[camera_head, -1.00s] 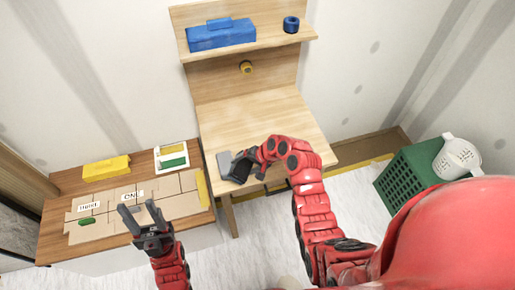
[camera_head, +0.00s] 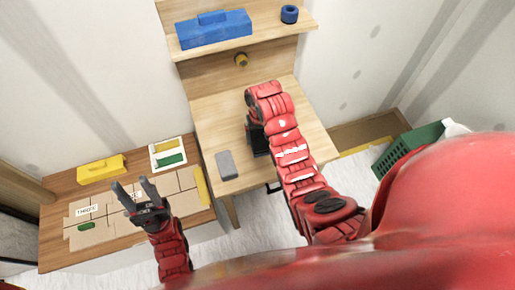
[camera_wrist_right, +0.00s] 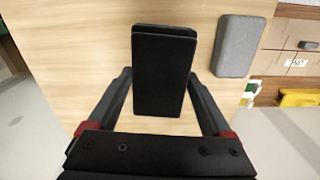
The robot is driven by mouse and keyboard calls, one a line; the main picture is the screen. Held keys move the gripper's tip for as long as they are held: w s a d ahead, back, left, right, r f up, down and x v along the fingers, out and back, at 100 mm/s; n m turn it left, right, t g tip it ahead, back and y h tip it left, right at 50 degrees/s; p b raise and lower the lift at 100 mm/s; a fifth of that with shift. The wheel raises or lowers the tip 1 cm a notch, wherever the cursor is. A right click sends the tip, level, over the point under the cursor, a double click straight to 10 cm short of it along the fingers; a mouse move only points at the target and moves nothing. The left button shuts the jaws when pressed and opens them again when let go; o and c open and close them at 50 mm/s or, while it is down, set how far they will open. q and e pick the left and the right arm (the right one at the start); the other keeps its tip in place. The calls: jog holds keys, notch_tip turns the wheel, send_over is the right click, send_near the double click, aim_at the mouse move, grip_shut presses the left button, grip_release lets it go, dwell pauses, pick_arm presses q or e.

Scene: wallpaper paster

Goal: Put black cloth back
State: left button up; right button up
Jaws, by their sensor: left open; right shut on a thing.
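The black cloth (camera_wrist_right: 163,70) shows in the right wrist view as a flat, dark rectangular piece between the fingers. My right gripper (camera_wrist_right: 160,78) is shut on it, over the light wooden desk (camera_wrist_right: 75,50). I cannot tell whether the cloth touches the desk. In the head view my right arm hides most of this gripper and the cloth. A grey block (camera_head: 226,164) lies on the desk's left part, apart from the right gripper; it also shows in the right wrist view (camera_wrist_right: 240,46). My left gripper (camera_head: 136,190) is open and empty above the low table's cardboard pieces.
The low table (camera_head: 55,258) holds cardboard sheets (camera_head: 180,203), a yellow box (camera_head: 100,168) and a white tray (camera_head: 154,152) with green and yellow items. A shelf above the desk carries a blue toolbox (camera_head: 213,32) and a blue roll (camera_head: 289,14). A green basket (camera_head: 405,150) stands at right.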

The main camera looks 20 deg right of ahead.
aim_at(259, 145)
jog(key=shift+s+r, duration=0.15)
jog(key=shift+f, duration=0.5)
jog(key=shift+f+b, duration=0.7)
jog(key=shift+b, duration=0.05)
notch_tip(259, 145, down, 3)
jog(key=shift+f+p, duration=0.1)
jog(key=shift+p, duration=0.7)
jog(key=shift+f+p, duration=0.4)
jog(key=shift+f, duration=0.35)
notch_tip(259, 145, down, 2)
jog(key=shift+f+p, duration=0.2)
jog(key=shift+p, duration=0.3)
jog(key=shift+f, duration=0.15)
